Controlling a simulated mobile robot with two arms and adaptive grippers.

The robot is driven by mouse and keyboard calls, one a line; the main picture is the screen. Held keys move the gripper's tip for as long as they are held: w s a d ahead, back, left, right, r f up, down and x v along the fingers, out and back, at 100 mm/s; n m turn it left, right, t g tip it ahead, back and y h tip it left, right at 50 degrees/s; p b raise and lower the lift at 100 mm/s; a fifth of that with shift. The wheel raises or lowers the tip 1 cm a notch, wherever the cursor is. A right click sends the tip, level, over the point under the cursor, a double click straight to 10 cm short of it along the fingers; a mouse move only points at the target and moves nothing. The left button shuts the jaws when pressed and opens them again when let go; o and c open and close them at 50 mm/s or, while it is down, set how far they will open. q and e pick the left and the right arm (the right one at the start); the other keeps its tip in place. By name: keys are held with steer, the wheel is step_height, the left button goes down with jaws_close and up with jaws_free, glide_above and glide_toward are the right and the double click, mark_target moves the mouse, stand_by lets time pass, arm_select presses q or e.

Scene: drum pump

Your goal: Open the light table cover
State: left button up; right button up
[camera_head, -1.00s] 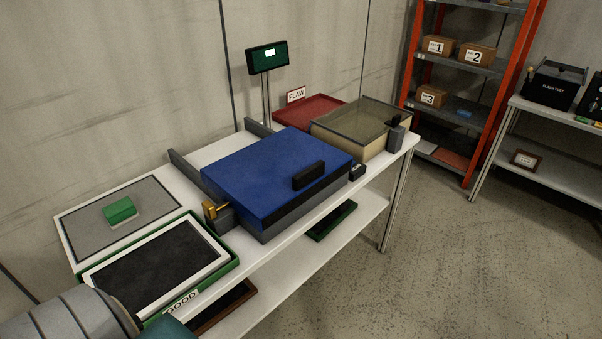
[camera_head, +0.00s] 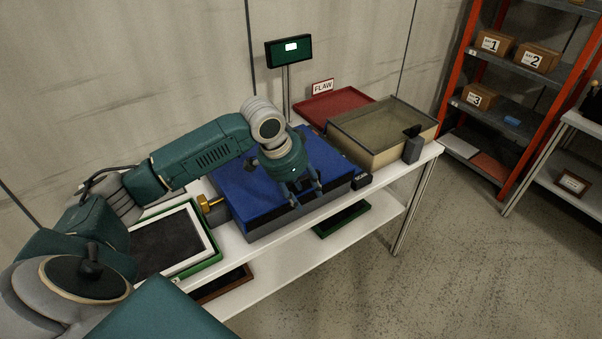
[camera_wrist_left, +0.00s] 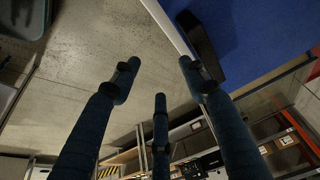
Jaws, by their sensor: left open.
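The light table cover (camera_head: 235,185) is a blue lid lying flat and closed on a grey base (camera_head: 262,232) on the white bench. My left gripper (camera_head: 305,194) is over the cover's front part, with its fingers spread and nothing between them. In the left wrist view, the blue cover (camera_wrist_left: 255,35) fills the upper right. Its black handle (camera_wrist_left: 204,48) is close to the right-hand fingertip of my left gripper (camera_wrist_left: 158,78). I cannot tell whether they touch. In the head view, my gripper mostly hides the handle. My right gripper is not in view.
A brass-coloured latch-like part (camera_head: 212,203) sits left of the cover. A green-framed tray (camera_head: 208,262) lies further left. A glass-topped box (camera_head: 372,148) and a red tray (camera_head: 333,107) stand to the right. A display (camera_head: 289,51) on a post rises behind. Floor in front is clear.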

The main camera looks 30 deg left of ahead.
mark_target(301, 180)
arm_select(q)
steer(key=shift+n, duration=0.5)
steer(key=a+r, duration=0.1)
steer(key=r, duration=0.1)
steer(key=a+r, duration=0.2)
steer(key=w+a+r, duration=0.1)
steer(key=a+r, duration=0.1)
steer(key=r, duration=0.1)
steer(key=shift+w+a+r, duration=0.1)
steer(key=shift+w+a, duration=0.15)
steer(key=p+x, duration=0.1)
steer(key=x, duration=0.8)
steer(key=shift+w+p, duration=0.25)
steer(key=shift+p, duration=0.15)
steer(key=shift+w+f, duration=0.15)
steer(key=shift+f, duration=0.45)
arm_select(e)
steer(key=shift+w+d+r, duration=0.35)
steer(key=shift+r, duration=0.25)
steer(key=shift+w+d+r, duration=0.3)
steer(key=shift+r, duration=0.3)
arm_select(q)
jaws_close()
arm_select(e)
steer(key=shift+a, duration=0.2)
